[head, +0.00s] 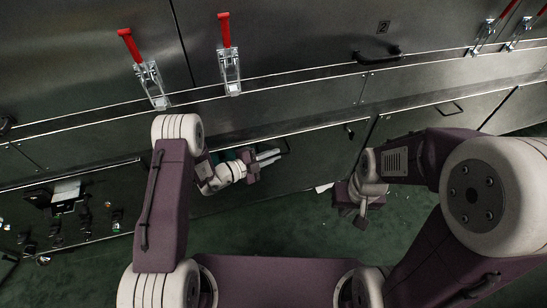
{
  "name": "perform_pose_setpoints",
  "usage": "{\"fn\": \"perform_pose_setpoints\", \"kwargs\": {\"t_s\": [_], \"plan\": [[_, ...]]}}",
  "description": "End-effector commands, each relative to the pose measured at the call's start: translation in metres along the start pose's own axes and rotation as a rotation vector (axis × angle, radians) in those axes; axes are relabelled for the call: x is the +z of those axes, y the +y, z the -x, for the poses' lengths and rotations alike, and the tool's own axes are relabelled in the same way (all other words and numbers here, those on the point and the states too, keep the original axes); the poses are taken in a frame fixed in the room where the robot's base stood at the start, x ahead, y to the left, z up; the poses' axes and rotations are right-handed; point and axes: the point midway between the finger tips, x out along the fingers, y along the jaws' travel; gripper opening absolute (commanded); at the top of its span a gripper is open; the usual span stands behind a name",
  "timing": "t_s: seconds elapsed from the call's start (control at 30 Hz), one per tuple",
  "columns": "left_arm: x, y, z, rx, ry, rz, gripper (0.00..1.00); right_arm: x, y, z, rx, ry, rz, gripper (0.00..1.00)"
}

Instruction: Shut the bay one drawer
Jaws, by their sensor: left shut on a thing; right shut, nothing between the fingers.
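A grey metal drawer front (325,141) runs along the lower part of the dryer wall. A dark bar handle (286,147) shows at its top edge. My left gripper (268,157) is at this handle and shut on it; the exact contact is small and partly hidden. A bit of teal (228,155) shows behind my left wrist, and I cannot tell how far the drawer stands out. My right gripper (361,215) points down over the green floor, shut and empty, apart from the drawer.
Two red-handled toggle clamps (229,66) (148,77) stand on the panel above, with more at the upper right. A plate marked 2 (383,27) sits above another dark handle (378,54). Several small dark fittings (68,208) are at left. Green floor (240,228) lies open between my arms.

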Motion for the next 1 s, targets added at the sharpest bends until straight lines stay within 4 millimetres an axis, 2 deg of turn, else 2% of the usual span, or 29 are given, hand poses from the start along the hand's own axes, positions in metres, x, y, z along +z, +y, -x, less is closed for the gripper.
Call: {"fn": "perform_pose_setpoints", "kwargs": {"t_s": [0.03,0.07,0.1,0.37,0.7,0.83,1.0], "plan": [[0.003,-0.004,0.0,-0.01,-0.007,-0.006,0.0,0.0,0.0,0.0,0.0,0.0,0.0,0.0],[0.003,-0.005,0.0,-0.01,-0.008,-0.006,0.17,0.0,0.0,0.0,0.0,0.0,0.0,0.0],[0.003,-0.005,0.0,-0.01,-0.008,-0.006,0.18,0.0,0.0,0.0,0.0,0.0,0.0,0.0],[0.002,-0.005,0.006,-0.008,-0.008,-0.003,0.18,0.0,0.0,0.004,0.0,0.0,0.0,0.0],[0.0,-0.007,0.076,-0.01,-0.009,-0.003,0.18,-0.004,-0.001,0.036,0.0,0.0,0.0,0.0],[0.001,-0.004,0.089,-0.009,-0.006,-0.004,0.18,-0.004,-0.001,0.039,0.0,0.0,0.0,0.0],[0.001,-0.003,0.092,-0.008,-0.004,-0.006,0.18,-0.004,-0.001,0.038,0.0,0.0,0.0,0.0]]}}
